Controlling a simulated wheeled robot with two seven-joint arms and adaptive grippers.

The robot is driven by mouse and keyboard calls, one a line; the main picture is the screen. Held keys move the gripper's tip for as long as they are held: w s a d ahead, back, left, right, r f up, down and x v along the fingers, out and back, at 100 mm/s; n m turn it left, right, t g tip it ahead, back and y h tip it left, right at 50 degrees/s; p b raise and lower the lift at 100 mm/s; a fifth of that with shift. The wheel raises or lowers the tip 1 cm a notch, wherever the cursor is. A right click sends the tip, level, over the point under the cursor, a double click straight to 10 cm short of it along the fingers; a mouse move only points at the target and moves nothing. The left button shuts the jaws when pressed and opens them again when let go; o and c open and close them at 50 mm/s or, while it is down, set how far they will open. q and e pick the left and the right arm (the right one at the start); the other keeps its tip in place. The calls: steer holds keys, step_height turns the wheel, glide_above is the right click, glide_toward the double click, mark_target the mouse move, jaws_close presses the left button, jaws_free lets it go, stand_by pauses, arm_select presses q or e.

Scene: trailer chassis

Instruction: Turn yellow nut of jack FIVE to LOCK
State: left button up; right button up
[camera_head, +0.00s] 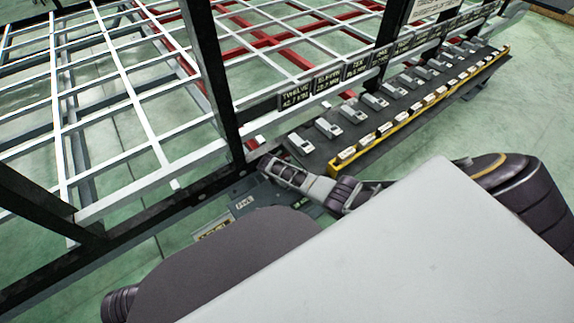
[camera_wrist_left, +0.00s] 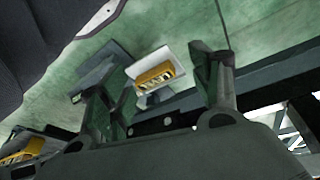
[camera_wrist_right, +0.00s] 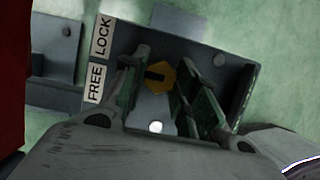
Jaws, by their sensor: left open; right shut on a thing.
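The yellow nut (camera_wrist_right: 160,75) of the jack sits on a grey bracket (camera_wrist_right: 240,80) in the right wrist view. A dark slot on the nut runs roughly sideways. White labels reading LOCK (camera_wrist_right: 102,37) and FREE (camera_wrist_right: 95,83) are left of it. My right gripper (camera_wrist_right: 165,78) is shut on the nut, a finger on each side. In the head view my right gripper (camera_head: 268,166) is at the frame's edge, by a plate labelled FIVE (camera_head: 245,202); the nut is hidden there. My left gripper (camera_wrist_left: 160,72) is open, with a yellow-labelled part (camera_wrist_left: 157,74) visible beyond its fingers.
A white and black chassis frame (camera_head: 120,80) fills the upper left. A dark shelf (camera_head: 390,105) with a yellow edge and several small grey blocks runs to the upper right. Another yellow label (camera_wrist_left: 28,146) shows at lower left in the left wrist view.

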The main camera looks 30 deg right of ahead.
steer(key=shift+w+m, duration=0.1)
steer(key=shift+m, duration=0.4)
steer(key=shift+f+m+g+b, duration=0.1)
steer(key=shift+m+g+b, duration=0.55)
steer(key=shift+m, duration=0.85)
steer(key=shift+w+m+g, duration=0.1)
steer(key=shift+m+g, duration=0.15)
steer(key=shift+m, duration=0.15)
steer(key=m+g+b, duration=0.1)
steer(key=m, duration=0.1)
steer(key=shift+d+m+y+b, duration=0.1)
steer(key=shift+m+y+b, duration=0.2)
steer(key=shift+y+b, duration=0.1)
arm_select(q)
steer(key=shift+w+d+f+t+h+b, duration=0.15)
steer(key=shift+d+f+t+h, duration=0.15)
steer(key=shift+f, duration=0.25)
steer(key=shift+w+d+f+t+h+b, duration=0.1)
steer(key=shift+w+d+f+t, duration=0.05)
steer(key=shift+d+f, duration=0.3)
steer(key=shift+w+d+f+t+h+b, duration=0.15)
steer(key=shift+d+f+t+h, duration=0.1)
steer(key=shift+f, duration=0.35)
arm_select(e)
steer(key=shift+m, duration=0.7)
steer(key=o, duration=1)
